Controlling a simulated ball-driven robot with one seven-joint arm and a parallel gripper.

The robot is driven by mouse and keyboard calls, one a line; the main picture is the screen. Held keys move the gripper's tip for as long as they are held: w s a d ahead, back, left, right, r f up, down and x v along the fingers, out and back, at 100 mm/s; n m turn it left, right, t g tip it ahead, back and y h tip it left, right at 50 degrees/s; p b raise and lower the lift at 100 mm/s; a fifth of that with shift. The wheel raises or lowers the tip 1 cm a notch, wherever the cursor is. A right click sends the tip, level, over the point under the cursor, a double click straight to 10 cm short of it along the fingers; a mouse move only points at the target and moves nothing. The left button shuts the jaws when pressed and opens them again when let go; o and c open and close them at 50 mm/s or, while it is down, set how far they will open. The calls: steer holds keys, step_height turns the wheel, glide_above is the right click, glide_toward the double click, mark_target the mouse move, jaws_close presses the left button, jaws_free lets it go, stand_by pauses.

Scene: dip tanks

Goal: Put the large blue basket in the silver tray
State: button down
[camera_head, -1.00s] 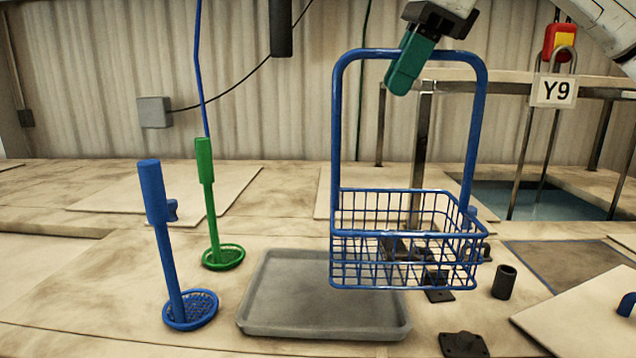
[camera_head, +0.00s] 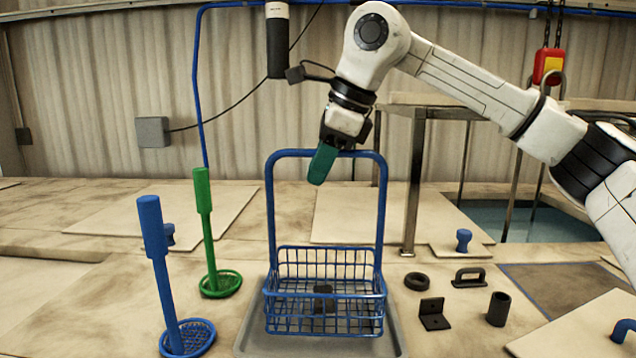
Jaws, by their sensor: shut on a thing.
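The large blue wire basket (camera_head: 325,328) with its tall blue loop handle (camera_head: 270,205) is upright over the silver tray (camera_head: 392,338). Its lower part lies within the tray's outline. I cannot tell whether its bottom touches the tray floor. My gripper (camera_head: 324,164), with teal fingers, is shut on the top bar of the handle. The fingers hide part of that bar. A small dark object (camera_head: 323,297) shows through the basket wires; whether it is inside the basket is unclear.
Left of the tray stand a blue-handled dipper (camera_head: 154,230) and a green-handled dipper (camera_head: 204,195). To the right lie a black ring (camera_head: 417,281), black bracket (camera_head: 433,318), black handle (camera_head: 468,277) and black cylinder (camera_head: 498,309). A water tank (camera_head: 530,222) is at back right.

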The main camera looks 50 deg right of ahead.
steer(key=shift+w+f, duration=0.15)
steer(key=shift+f, duration=0.7)
steer(key=shift+w+f, duration=0.1)
steer(key=shift+f, duration=0.85)
steer(key=c, duration=1.5)
jaws_free()
steer(key=shift+f, duration=0.15)
steer(key=o, duration=0.5)
steer(key=shift+c, duration=0.2)
steer(key=a+v, duration=0.1)
steer(key=v, duration=1.1)
steer(key=shift+d+r+b, duration=0.25)
steer(key=shift+d+b, duration=0.2)
steer(key=shift+w, duration=0.1)
